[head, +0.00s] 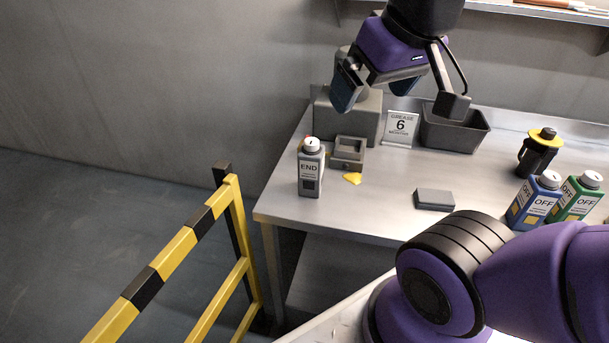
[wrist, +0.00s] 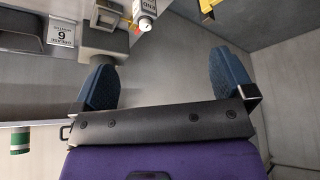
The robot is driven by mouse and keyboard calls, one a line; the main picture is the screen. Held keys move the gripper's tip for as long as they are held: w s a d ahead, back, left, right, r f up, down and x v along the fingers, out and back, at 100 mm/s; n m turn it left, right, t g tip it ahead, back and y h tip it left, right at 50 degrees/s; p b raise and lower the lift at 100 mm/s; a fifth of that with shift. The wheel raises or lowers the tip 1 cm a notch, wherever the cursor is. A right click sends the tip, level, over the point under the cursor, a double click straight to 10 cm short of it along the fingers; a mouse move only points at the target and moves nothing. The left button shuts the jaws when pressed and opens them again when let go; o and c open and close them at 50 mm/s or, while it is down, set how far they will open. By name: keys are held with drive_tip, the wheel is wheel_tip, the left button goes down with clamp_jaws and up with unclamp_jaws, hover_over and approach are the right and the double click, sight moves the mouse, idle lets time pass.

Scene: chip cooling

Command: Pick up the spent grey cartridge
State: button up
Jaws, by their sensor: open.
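The grey cartridge (head: 311,172), labelled END and with a white cap, stands upright near the left end of the steel bench. In the wrist view its capped end (wrist: 146,10) shows at the top edge, and the rest is cut off. My gripper (head: 375,90) is open and empty, with blue fingers. It is above the back of the bench, over the grey machine, higher than the cartridge and to its right. In the wrist view my open gripper (wrist: 165,70) has nothing between its fingers.
A grey socket block (head: 348,152) is beside the cartridge, with a yellow scrap (head: 352,179) in front. The grey machine (head: 360,112), sign (head: 401,128) and dark bin (head: 455,133) line the back. Blue (head: 533,203) and green (head: 577,197) cartridges stand right. A yellow-black barrier (head: 172,262) stands left.

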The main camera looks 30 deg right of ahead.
drive_tip(key=m+g+y, duration=0.2)
drive_tip(key=m+y, duration=0.1)
drive_tip(key=m, duration=2.4)
hover_over(312, 140)
drive_tip(key=s+d, duration=0.2)
wheel_tip(312, 140, down, 18)
drive_tip(key=x, duration=0.5)
drive_tip(key=shift+w+a+f, duration=0.1)
drive_tip(key=shift+a, duration=0.05)
drive_tip(key=shift+s+x, duration=0.1)
drive_tip(key=shift+x, duration=1.2)
drive_tip(key=shift+s+x, duration=0.15)
drive_tip(key=shift+x, duration=1.15)
drive_tip(key=shift+f, duration=0.1)
